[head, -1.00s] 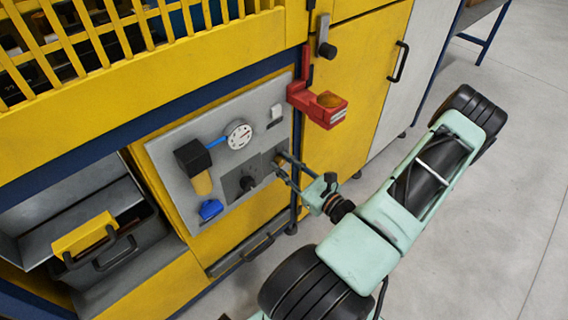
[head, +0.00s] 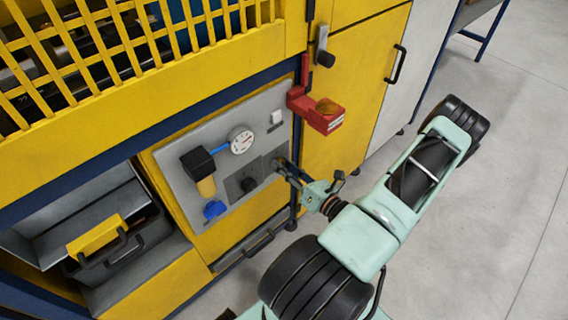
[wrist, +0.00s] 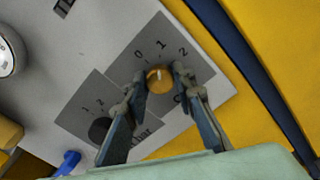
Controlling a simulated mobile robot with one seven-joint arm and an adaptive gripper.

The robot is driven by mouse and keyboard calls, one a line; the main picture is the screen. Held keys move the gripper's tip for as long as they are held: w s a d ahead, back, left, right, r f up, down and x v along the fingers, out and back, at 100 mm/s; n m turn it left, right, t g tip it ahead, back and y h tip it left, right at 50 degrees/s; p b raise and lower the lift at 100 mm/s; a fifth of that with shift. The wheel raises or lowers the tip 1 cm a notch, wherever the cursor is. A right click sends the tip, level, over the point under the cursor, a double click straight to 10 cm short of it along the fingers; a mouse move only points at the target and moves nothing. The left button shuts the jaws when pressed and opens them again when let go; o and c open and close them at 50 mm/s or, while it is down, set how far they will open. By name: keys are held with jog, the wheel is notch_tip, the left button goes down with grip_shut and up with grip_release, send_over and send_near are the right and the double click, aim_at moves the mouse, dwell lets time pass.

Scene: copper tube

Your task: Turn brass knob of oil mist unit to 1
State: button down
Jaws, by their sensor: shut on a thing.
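The brass knob (wrist: 160,84) is in the wrist view, on a grey plate (wrist: 135,52) marked 0, 1 and 2. Its pale pointer mark faces up, roughly toward the 1; the exact alignment is hard to tell. My gripper (wrist: 160,79) has one finger on each side of the knob and is shut on it. In the head view my gripper (head: 285,170) is at the right side of the grey unit panel (head: 178,150), and its fingers largely hide the knob there.
A black knob (wrist: 99,130) on a second plate is close to the left finger. The panel also carries a gauge (head: 241,140), a black-topped filter (head: 198,163) and a blue part (head: 214,209). A red bracket (head: 318,110) juts out above my gripper.

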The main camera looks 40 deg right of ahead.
jog(key=shift+m, duration=0.3)
dwell(0.4)
jog(key=c, duration=1.6)
grip_release()
jog(key=s, duration=1.2)
jog(key=shift+d, duration=0.45)
